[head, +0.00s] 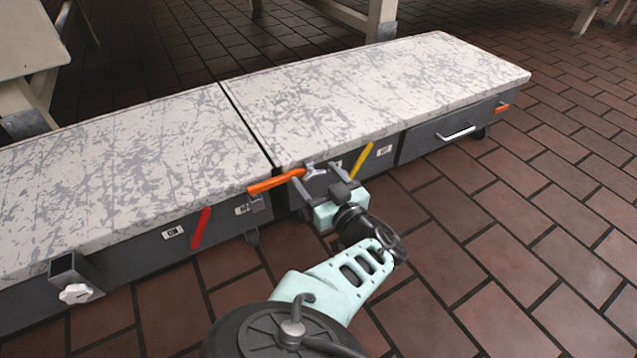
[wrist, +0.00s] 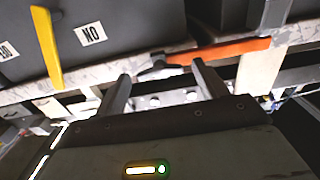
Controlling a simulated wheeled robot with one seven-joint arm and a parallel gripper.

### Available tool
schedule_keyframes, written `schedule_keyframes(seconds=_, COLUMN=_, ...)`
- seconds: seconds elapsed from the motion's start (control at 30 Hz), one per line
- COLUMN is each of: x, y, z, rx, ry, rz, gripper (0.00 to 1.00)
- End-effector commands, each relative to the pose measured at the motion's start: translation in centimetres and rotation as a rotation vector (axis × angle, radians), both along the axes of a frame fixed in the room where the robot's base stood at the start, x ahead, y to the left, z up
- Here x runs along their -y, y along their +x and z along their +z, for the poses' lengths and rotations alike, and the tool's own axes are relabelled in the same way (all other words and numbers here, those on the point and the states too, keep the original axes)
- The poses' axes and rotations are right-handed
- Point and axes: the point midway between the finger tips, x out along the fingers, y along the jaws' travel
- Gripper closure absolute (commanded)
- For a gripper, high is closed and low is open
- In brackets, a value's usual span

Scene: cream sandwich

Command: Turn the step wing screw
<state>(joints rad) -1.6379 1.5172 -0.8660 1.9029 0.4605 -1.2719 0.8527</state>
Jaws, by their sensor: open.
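A white lobed knob, which looks like the wing screw (head: 75,293), sits on a dark bracket (head: 66,268) at the front left of the counter in the head view. My gripper (head: 317,176) is well to the right of it, at the counter's front edge by an orange lever (head: 277,181). In the wrist view my gripper (wrist: 161,72) has its two fingers apart, with the orange lever (wrist: 225,50) and its dark pivot just beyond the tips. Whether they touch cannot be told. The wing screw is not visible in the wrist view.
The pale marbled counter (head: 360,95) has dark fronts below. A red lever (head: 201,229) and a yellow lever (head: 361,160) stick up along its front, beside small labels. A drawer handle (head: 456,133) is further right. The brick floor (head: 480,250) in front is clear.

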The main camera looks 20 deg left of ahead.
Motion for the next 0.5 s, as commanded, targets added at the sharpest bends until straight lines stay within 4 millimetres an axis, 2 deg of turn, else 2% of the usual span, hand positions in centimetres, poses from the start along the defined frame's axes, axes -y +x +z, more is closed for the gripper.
schedule_keyframes(seconds=0.2, x=-0.05, y=0.04, z=0.05, rx=0.000, ry=0.000, rz=0.000, gripper=0.28)
schedule_keyframes(seconds=0.23, x=-0.05, y=0.04, z=0.05, rx=0.000, ry=0.000, rz=0.000, gripper=0.31)
schedule_keyframes(seconds=0.3, x=-0.04, y=0.03, z=0.04, rx=0.000, ry=0.000, rz=0.000, gripper=0.50)
schedule_keyframes(seconds=0.4, x=-0.04, y=0.02, z=0.03, rx=0.000, ry=0.000, rz=0.000, gripper=0.73)
schedule_keyframes(seconds=0.5, x=-0.03, y=0.01, z=0.03, rx=0.000, ry=0.000, rz=0.000, gripper=0.73)
